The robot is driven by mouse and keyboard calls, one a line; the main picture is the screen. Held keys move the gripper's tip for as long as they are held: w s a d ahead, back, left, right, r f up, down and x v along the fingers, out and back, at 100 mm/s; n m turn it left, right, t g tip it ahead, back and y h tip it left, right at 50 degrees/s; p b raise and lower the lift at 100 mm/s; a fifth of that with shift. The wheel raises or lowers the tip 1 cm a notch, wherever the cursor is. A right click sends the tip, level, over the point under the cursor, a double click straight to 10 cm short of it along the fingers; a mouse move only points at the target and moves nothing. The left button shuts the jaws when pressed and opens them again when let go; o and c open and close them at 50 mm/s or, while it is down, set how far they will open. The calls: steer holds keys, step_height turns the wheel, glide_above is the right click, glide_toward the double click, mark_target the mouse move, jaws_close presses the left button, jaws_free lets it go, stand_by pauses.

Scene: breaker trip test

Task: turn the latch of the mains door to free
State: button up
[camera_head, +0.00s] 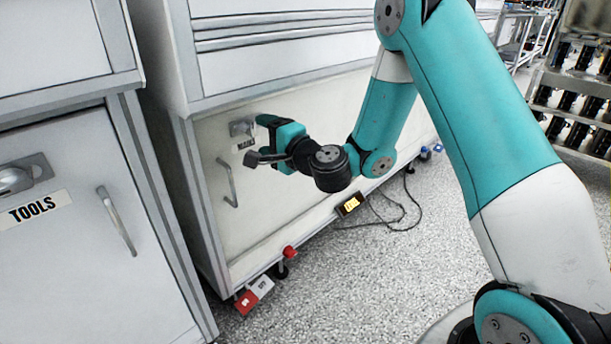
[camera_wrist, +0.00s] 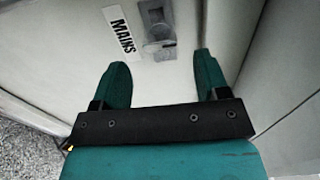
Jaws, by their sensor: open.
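The mains door (camera_head: 215,145) is a pale cabinet panel with a bar handle (camera_head: 229,183). Its grey metal latch (camera_head: 241,127) sits near the top, above the MAINS label (camera_head: 246,145). In the wrist view the latch (camera_wrist: 158,30) is at the top centre, right of the label (camera_wrist: 121,29). My gripper (camera_wrist: 160,62) is open and empty. Its two teal fingers point toward the door, with the latch ahead of the gap between them, not gripped. In the head view my gripper (camera_head: 268,121) is just right of the latch. The exact gap to the door is unclear.
A TOOLS cabinet (camera_head: 75,240) with its own latch and handle stands at the left. A red tag (camera_head: 247,303), a red knob (camera_head: 290,252) and a lit display (camera_head: 350,205) are along the mains cabinet's foot. A black cable lies on the otherwise open speckled floor.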

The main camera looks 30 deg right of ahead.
steer(key=b+v, duration=1.2)
steer(key=b, duration=0.4)
steer(key=shift+s, duration=0.1)
